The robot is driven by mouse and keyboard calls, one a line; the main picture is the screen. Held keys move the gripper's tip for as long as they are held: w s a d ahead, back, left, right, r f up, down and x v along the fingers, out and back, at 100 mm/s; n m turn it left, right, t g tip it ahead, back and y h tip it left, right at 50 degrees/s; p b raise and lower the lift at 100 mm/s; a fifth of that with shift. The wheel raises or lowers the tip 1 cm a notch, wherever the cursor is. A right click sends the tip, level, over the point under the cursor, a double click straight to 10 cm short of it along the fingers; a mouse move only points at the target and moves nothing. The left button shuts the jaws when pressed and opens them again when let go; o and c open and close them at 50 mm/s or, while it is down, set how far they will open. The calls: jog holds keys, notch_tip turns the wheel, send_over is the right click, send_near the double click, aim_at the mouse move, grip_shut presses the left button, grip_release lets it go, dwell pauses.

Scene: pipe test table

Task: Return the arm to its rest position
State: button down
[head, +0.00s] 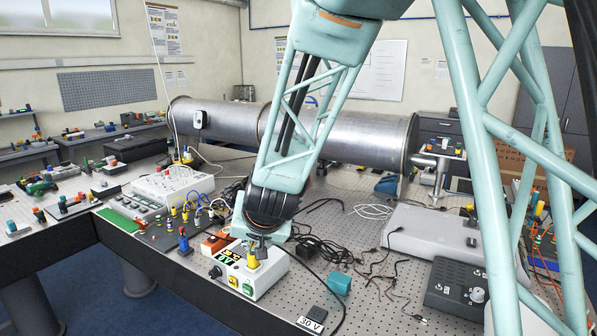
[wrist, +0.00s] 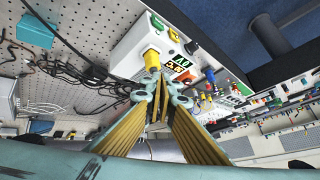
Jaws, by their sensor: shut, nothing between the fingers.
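My teal lattice arm (head: 300,120) reaches down over the perforated table. My gripper (head: 257,243) is at the end of it, just above a white power supply box (head: 268,283) with a green-lit display. The yellow plug (wrist: 152,58) shows just past the tips. I cannot tell whether the tips touch it.
Black cables (head: 325,250) and a teal block (head: 339,284) lie right of the box. A grey device (head: 425,232) and a dark control box (head: 460,287) stand further right. A large metal pipe (head: 350,138) lies behind. A white panel box (head: 172,186) stands on the left.

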jog(key=s+d+r+n+g, duration=0.1)
jog(key=s+d+r, duration=0.55)
jog(key=d, duration=0.25)
jog(key=s+d+r+g, duration=0.1)
jog(key=s+d+r, duration=0.5)
jog(key=s+d, duration=0.15)
jog(key=s+d+f+h+b, duration=0.1)
jog(key=s+d, duration=0.4)
jog(key=s, duration=0.5)
jog(key=s+d+f+g+h+b, duration=0.1)
jog(key=s+d+b, duration=0.2)
jog(key=s+d, duration=0.3)
jog(key=s+d+f+h+b, duration=0.1)
jog(key=s+d, duration=0.4)
jog(key=s, duration=0.9)
jog(key=shift+s+d+f+m+g+b, duration=0.15)
jog(key=shift+s+d+m+g+b, duration=0.1)
jog(key=shift+s+m+g+b, duration=0.15)
jog(key=shift+w, duration=0.1)
